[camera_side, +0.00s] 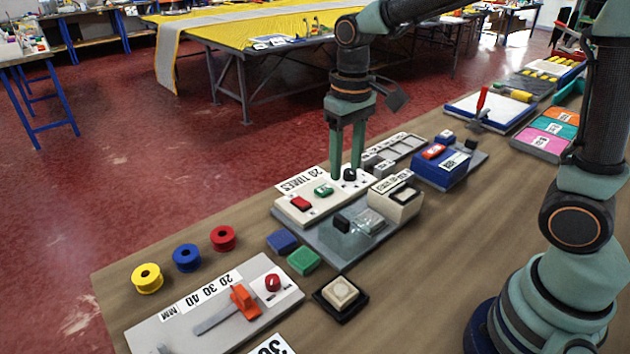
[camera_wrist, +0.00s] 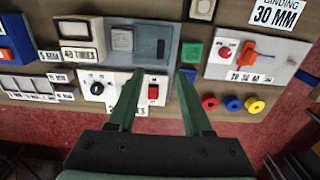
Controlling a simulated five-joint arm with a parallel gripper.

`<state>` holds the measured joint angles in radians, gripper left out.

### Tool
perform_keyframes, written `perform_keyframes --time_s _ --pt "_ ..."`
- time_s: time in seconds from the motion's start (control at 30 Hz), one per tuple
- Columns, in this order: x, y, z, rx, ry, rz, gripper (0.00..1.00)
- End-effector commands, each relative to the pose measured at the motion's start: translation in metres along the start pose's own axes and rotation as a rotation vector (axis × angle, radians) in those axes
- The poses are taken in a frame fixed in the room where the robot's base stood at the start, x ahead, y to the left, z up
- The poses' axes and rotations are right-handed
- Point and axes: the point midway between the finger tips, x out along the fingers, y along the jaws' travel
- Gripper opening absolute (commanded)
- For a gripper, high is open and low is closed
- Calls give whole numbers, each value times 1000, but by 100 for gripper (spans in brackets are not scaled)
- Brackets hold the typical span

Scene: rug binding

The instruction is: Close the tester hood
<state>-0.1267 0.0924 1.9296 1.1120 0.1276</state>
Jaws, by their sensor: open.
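The tester (camera_side: 325,245) is a grey base on the bench with a cream block at its right end. A see-through grey hood (camera_side: 345,242) with a black handle (camera_side: 342,224) sits on it; in the wrist view the hood (camera_wrist: 165,33) and handle (camera_wrist: 161,48) lie right of a pale square pad (camera_wrist: 122,40). The pad looks uncovered. My gripper (camera_side: 346,172) is open and empty, pointing down by the white switch panel behind the tester. In the wrist view its fingertips (camera_wrist: 158,75) are apart, just below the handle and not touching it.
The white panel (camera_side: 322,196) carries a red switch, a green button and a black knob. Blue and green blocks (camera_side: 303,260) lie left of the tester. A slider board (camera_side: 215,315) stands in front. A blue device (camera_side: 440,172) stands to the right.

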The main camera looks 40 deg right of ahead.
Motion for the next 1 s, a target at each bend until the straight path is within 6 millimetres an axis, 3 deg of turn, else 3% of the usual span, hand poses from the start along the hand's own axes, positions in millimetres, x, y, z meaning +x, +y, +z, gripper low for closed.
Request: perform_keyframes --time_s 0.27,0.7,1.0 --pt "24 -1 0 0 -13 2 50" --pt "103 0 1 -1 -12 2 50" --pt "122 -1 0 -1 -7 1 50"
